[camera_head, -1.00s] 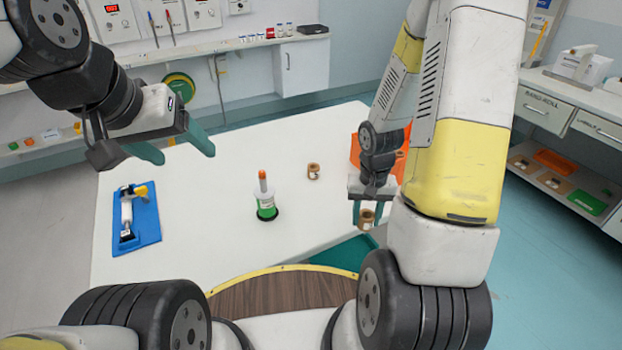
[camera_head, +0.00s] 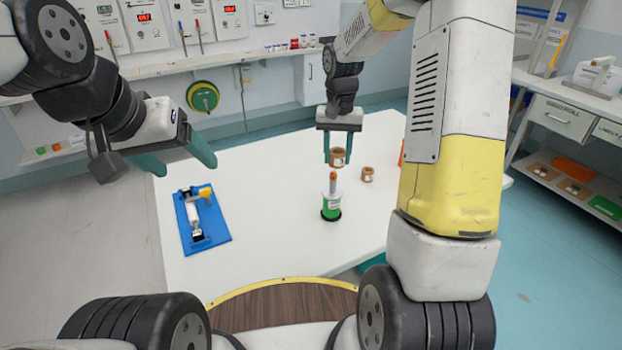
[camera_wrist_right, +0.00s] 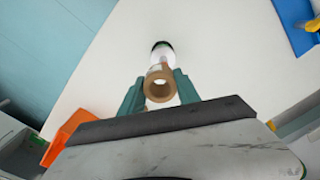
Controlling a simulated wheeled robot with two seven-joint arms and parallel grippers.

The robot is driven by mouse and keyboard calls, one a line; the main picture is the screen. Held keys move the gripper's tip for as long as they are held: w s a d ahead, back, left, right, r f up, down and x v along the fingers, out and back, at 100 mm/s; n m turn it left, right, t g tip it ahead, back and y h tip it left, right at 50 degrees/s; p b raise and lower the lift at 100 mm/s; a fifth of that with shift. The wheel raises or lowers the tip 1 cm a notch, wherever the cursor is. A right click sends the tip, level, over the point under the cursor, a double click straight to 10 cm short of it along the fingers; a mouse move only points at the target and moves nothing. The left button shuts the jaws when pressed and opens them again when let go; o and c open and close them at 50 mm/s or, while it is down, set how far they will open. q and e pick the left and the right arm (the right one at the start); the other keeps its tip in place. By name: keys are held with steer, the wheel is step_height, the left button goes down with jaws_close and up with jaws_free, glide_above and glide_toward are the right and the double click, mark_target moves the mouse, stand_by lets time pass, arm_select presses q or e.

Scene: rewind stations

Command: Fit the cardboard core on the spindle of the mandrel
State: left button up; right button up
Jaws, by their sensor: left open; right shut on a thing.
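The mandrel (camera_head: 331,207) stands upright on the white table, with a green and white body on a dark base and an orange-tipped spindle (camera_head: 333,180). My right gripper (camera_head: 338,158) is shut on a brown cardboard core (camera_head: 337,153), held just above the spindle tip in the head view. The right wrist view shows the core (camera_wrist_right: 160,88) between both fingers, its hole visible, with the mandrel (camera_wrist_right: 162,52) partly hidden behind it. Whether the hole lines up with the spindle is unclear. My left gripper (camera_head: 182,163) is open and empty, left of the mandrel.
A second brown core (camera_head: 367,174) stands on the table (camera_head: 285,235) right of the mandrel. A blue tray (camera_head: 214,236) with a white and yellow tool lies at the left. An orange container (camera_wrist_right: 66,134) shows in the wrist view. The table between tray and mandrel is clear.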

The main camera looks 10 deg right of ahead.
mark_target(333, 179)
steer(key=shift+w+a, duration=0.1)
steer(key=shift+a, duration=0.2)
step_height(333, 179, down, 10)
steer(key=shift+r, duration=0.2)
steer(key=shift+f, duration=0.15)
steer(key=o, duration=1.3)
step_height(333, 179, up, 13)
steer(key=shift+f, duration=0.2)
steer(key=s+r+n+t, duration=0.1)
steer(key=s+r, duration=0.3)
steer(key=s, duration=0.4)
steer(key=s+a+r+n+t+y, duration=0.1)
steer(key=s+r+t, duration=0.2)
steer(key=s+r, duration=0.2)
steer(key=s+a+r+n+t+y, duration=0.1)
steer(key=s+r, duration=0.4)
steer(key=s, duration=0.6)
steer(key=shift+s+a+t, duration=0.15)
steer(key=shift+t, duration=0.45)
